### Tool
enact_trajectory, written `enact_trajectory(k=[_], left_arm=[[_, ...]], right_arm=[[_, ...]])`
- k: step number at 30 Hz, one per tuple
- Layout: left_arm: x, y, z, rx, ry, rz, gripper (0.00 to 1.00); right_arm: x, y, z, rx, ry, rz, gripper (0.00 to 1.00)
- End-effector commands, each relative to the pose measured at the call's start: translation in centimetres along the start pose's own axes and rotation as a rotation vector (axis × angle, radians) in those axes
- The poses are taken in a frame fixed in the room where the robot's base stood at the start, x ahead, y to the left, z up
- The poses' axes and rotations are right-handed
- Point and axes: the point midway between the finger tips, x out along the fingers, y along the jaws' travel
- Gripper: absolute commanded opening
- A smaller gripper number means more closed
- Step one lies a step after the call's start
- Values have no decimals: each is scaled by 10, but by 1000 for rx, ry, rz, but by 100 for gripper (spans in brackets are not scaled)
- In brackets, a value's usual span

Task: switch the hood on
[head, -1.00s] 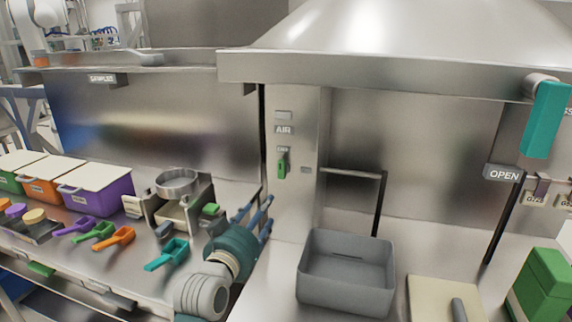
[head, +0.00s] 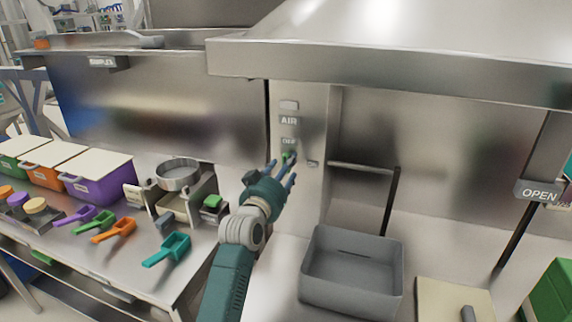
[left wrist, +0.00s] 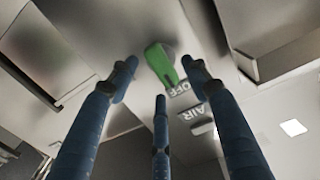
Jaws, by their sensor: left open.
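The hood (head: 400,70) is a large steel canopy across the upper right of the head view. Its green switch (head: 289,157) sits on the steel post under the AIR label (head: 289,120), beside a small OFF label. In the left wrist view the green switch (left wrist: 161,65) lies ahead of the fingers, next to the OFF label (left wrist: 179,89). My left gripper (head: 282,173) is open, its blue fingers spread close around the switch. I cannot tell whether any finger touches it. My right gripper is not in view.
A grey bin (head: 350,272) stands on the counter right of my left arm. A sieve (head: 178,175), coloured scoops (head: 167,250) and lidded boxes (head: 97,177) stand on the left bench. An OPEN sign (head: 538,193) hangs at the right.

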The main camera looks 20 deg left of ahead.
Motion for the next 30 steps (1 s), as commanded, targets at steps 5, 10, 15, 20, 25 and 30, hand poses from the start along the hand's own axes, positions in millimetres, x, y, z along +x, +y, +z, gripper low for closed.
enact_trajectory(k=[5, 10, 15, 20, 25, 30], left_arm=[[10, 0, 0, 0, 0, 0, 48], [11, 0, 0, 0, 0, 0, 48], [11, 0, 0, -1, 0, 0, 34], [11, 0, 0, -1, 0, 0, 3], [11, 0, 0, 4, 0, 0, 2], [11, 0, 0, 39, -1, 0, 2]], right_arm=[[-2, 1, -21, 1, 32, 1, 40], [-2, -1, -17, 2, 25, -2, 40], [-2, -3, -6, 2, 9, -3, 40], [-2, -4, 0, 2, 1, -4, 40], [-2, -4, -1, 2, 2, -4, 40], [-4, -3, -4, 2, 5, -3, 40]])
